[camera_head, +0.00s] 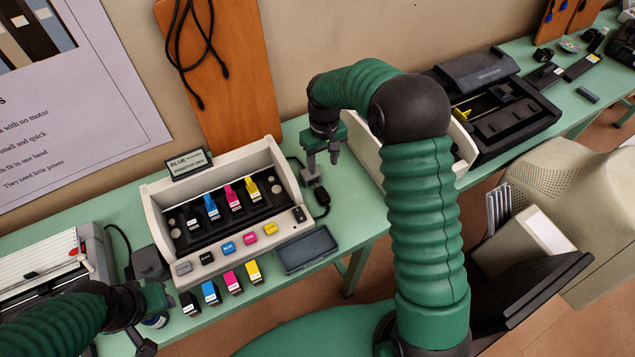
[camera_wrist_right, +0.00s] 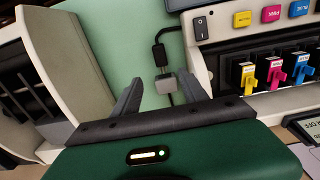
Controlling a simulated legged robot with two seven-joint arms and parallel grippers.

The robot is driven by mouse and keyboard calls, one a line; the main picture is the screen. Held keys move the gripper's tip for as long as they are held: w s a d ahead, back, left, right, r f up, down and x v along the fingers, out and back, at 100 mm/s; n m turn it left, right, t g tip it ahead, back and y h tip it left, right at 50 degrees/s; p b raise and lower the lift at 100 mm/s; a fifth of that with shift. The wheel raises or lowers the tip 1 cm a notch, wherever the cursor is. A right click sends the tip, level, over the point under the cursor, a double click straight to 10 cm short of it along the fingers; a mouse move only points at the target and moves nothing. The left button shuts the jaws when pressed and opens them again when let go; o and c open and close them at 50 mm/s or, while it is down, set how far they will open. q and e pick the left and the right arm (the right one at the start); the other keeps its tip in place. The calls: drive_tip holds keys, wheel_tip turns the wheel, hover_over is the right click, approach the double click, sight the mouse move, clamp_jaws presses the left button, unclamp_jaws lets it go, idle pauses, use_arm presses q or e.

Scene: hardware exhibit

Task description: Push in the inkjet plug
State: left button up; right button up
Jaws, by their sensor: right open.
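The inkjet printer (camera_head: 160,215) is a cream open-topped case with colored cartridges. Beside its right end, a black plug (camera_head: 322,196) on a dark cable lies on the green bench. In the right wrist view the black plug (camera_wrist_right: 160,54) sits just beyond a small grey block (camera_wrist_right: 166,84); I cannot tell whether they are fully joined. My right gripper (camera_head: 323,170) is open above this spot, its fingers (camera_wrist_right: 160,92) on either side of the grey block, with no grip seen. My left gripper (camera_head: 150,310) is at the lower left, its fingers unclear.
A black rocker switch (camera_wrist_right: 201,27) is on the printer's front corner. Loose ink cartridges (camera_head: 211,292) and a dark tray (camera_head: 307,249) lie in front of the printer. Another cream machine (camera_head: 367,158) stands right of my gripper. A wooden board (camera_head: 230,70) leans on the wall behind.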

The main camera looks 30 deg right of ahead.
sight(324, 194)
drive_tip(key=f, duration=0.4)
drive_tip(key=f+p, duration=0.1)
drive_tip(key=f, duration=0.9)
drive_tip(key=shift+s+p, duration=0.25)
drive_tip(key=shift+p, duration=0.05)
drive_tip(key=shift+s+f, duration=0.3)
drive_tip(key=shift+f, duration=0.35)
use_arm(q)
drive_tip(key=shift+s+r, duration=0.4)
drive_tip(key=shift+r, duration=0.2)
drive_tip(key=shift+s+r, duration=0.35)
drive_tip(key=shift+r, duration=0.2)
drive_tip(key=shift+w, duration=0.1)
use_arm(e)
drive_tip(key=shift+w+f, duration=0.1)
drive_tip(key=shift+c, duration=1.2)
use_arm(q)
drive_tip(key=shift+w+f, duration=0.1)
use_arm(e)
clamp_jaws()
